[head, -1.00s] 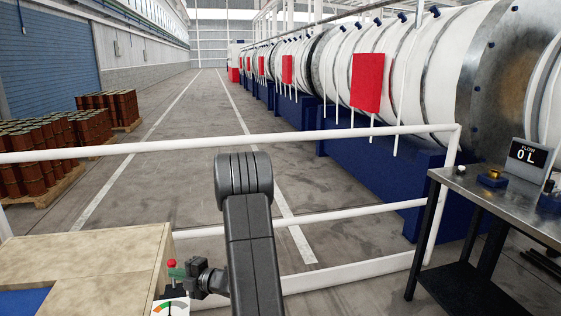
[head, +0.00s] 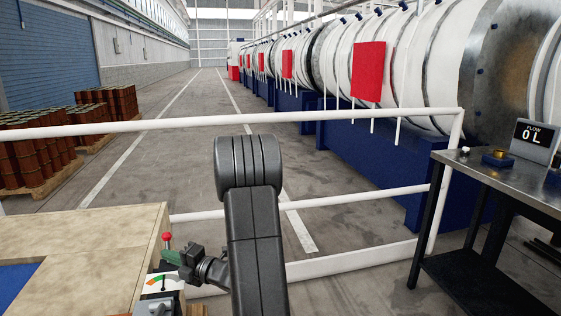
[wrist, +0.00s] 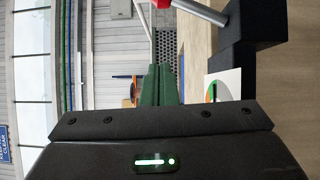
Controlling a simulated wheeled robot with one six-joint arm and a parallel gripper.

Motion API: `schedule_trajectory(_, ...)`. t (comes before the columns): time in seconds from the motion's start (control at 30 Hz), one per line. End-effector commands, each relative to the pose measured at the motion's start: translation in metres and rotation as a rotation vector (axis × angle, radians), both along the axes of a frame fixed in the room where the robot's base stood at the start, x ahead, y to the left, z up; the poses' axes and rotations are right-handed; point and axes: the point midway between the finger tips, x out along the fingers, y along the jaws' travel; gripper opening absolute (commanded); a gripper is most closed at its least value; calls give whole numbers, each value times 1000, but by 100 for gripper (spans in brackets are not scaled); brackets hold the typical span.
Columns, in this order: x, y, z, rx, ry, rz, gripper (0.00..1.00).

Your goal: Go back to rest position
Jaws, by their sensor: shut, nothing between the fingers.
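My gripper (head: 172,257) is at the lower left of the head view, beside the wooden table and close to a small box with a red knob. Its green fingers point left. In the wrist view the green fingers of my gripper (wrist: 157,85) lie together, shut with nothing between them. My dark arm rises in the middle of the head view and hides part of the floor behind it.
The wooden table (head: 90,255) has a blue recess at left. The red knob (head: 167,237) and gauge (head: 163,283) are right by my gripper. A white railing (head: 360,119) crosses ahead. A metal table (head: 520,190) with a flow display (head: 533,139) stands at right.

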Motion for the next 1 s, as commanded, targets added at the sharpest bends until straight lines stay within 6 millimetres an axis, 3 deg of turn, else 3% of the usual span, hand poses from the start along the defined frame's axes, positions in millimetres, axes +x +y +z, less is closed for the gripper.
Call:
schedule_trajectory(0.67, -14, -4, -18, 43, -179, 0, 0)
schedule_trajectory(0.83, -39, -15, -19, 42, -172, -2, 0)
schedule_trajectory(1.0, -49, -26, -22, 42, -174, -3, 0)
